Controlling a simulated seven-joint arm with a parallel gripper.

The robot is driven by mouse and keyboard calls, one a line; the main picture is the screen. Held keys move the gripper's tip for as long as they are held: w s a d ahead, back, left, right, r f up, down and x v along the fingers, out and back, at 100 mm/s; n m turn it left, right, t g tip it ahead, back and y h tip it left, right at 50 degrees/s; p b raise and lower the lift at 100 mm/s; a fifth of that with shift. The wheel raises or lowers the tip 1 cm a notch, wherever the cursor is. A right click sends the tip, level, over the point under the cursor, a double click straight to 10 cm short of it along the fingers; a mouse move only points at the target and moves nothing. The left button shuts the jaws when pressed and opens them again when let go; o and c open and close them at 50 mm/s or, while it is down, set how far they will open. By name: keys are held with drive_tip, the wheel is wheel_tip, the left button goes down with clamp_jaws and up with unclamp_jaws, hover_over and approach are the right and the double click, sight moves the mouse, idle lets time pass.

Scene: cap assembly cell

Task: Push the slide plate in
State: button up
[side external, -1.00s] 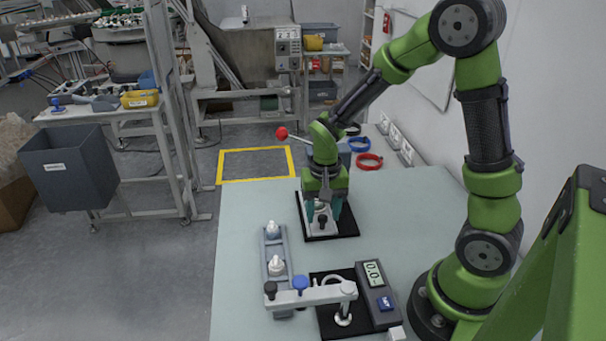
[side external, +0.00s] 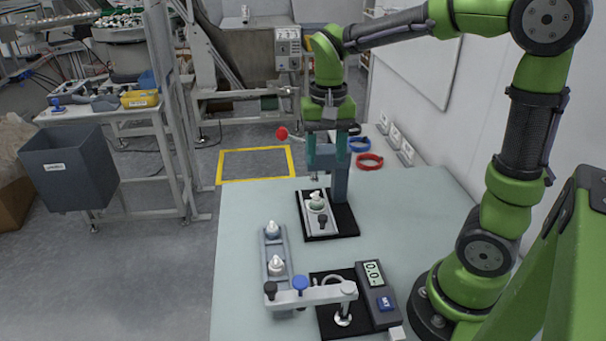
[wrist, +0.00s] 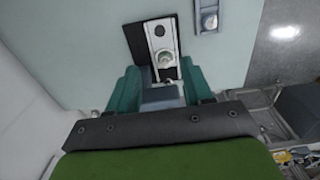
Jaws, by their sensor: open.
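The light grey slide plate (side external: 319,231) lies on a black base on the table, with a dark knob (side external: 322,221) near its front end. A small white cap part (side external: 316,200) stands on the plate behind the knob. In the wrist view the plate (wrist: 152,40) and the white part (wrist: 164,59) lie just ahead of the fingers. My gripper (side external: 326,165) is open and empty, above the rear of the fixture. It also shows in the wrist view (wrist: 158,86). A grey column (side external: 340,187) stands at the fixture's rear. The plate's rear end is partly hidden.
A lever with a red ball (side external: 282,133) sticks out left of the fixture. A grey rack (side external: 275,250) with white-topped parts stands front left. A gauge with a digital display (side external: 375,285) stands at the front. Red and blue rings (side external: 369,161) lie behind right.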

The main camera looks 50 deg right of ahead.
drive_tip(key=shift+r, duration=0.55)
